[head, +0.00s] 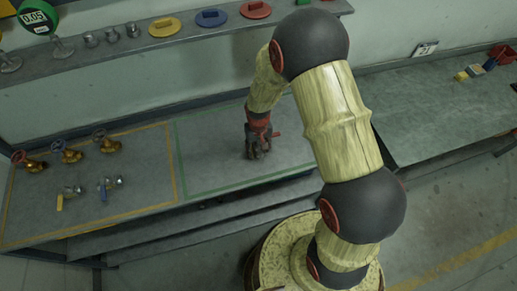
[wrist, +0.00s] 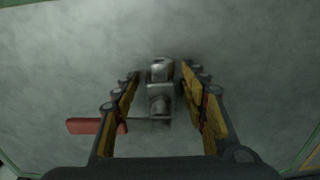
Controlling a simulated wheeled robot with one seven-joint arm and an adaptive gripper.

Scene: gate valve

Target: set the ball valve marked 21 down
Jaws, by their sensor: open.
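A grey metal ball valve with a red lever (wrist: 97,126) shows in the wrist view, its body (wrist: 160,90) between my fingers. The lever points left, passing by the left finger. No number can be read on it. My gripper (wrist: 160,100) is open, with a gap between the fingers and the valve on both sides. In the head view my gripper (head: 258,152) points down over the green-outlined area (head: 215,178) of the bench and mostly hides the valve. The valve seems to lie on the grey bench surface.
In the yellow-outlined area at left stand brass valves with handwheels (head: 68,152) and two small ball valves, with a yellow lever (head: 60,203) and a blue lever (head: 104,190). A shelf (head: 150,45) runs behind, carrying coloured discs and a green gauge (head: 36,17). The green area around my gripper is clear.

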